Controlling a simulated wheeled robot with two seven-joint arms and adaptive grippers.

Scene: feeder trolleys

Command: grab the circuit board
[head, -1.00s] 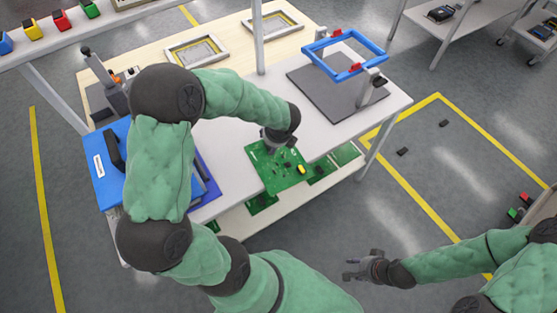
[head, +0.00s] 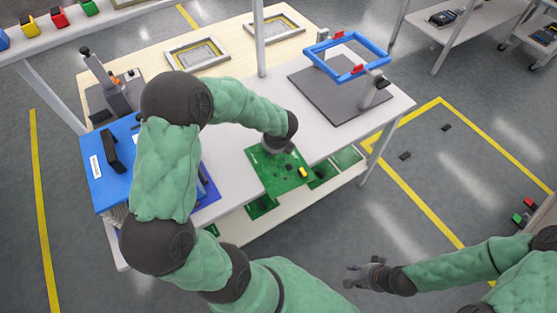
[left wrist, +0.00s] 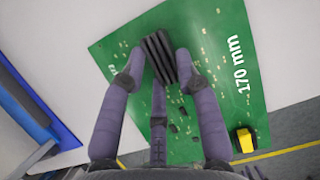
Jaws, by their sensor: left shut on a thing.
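The green circuit board (head: 284,180) lies at the front edge of the white tabletop, its near part sticking out past the edge. It carries a yellow part and small black parts. In the left wrist view the board (left wrist: 215,60) shows a "170 mm" marking and a black finned block (left wrist: 160,57). My left gripper (head: 274,148) is over the board's far part. In the left wrist view its fingers (left wrist: 163,68) are shut on the finned block. Whether the board is lifted I cannot tell. My right gripper (head: 352,275) is open and empty, low over the floor.
A blue frame (head: 318,57) stands above a dark grey plate (head: 325,95) on the table's right. A blue case (head: 92,170) is at the left. More green boards (head: 320,172) lie on the lower shelf.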

